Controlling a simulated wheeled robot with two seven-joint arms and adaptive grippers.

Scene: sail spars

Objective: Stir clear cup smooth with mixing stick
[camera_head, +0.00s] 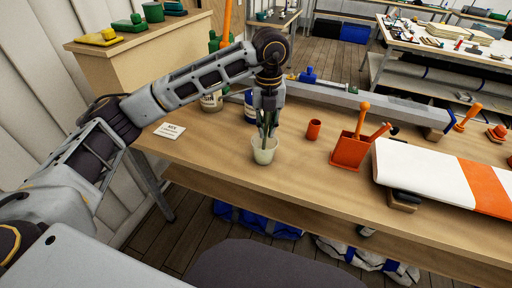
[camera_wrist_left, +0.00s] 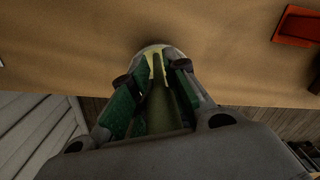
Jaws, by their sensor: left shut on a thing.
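The clear cup (camera_head: 264,152) stands upright on the wooden table near its front edge and holds a pale, cloudy mix. My left gripper (camera_head: 268,124) points down right above the cup, its fingertips near the rim. It is shut on the mixing stick, which is mostly hidden by the fingers. In the left wrist view the green finger pads (camera_wrist_left: 155,95) close around the stick, and the cup (camera_wrist_left: 150,49) shows beyond the tips. How deep the stick reaches into the mix is hard to tell. My right gripper is not in view.
A small orange cup (camera_head: 314,130) and an orange holder with handled tools (camera_head: 350,152) stand to the right. A white and orange panel (camera_head: 440,175) lies farther right. A long grey spar (camera_head: 350,98) and jars (camera_head: 211,101) are behind. A white card (camera_head: 170,131) lies left.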

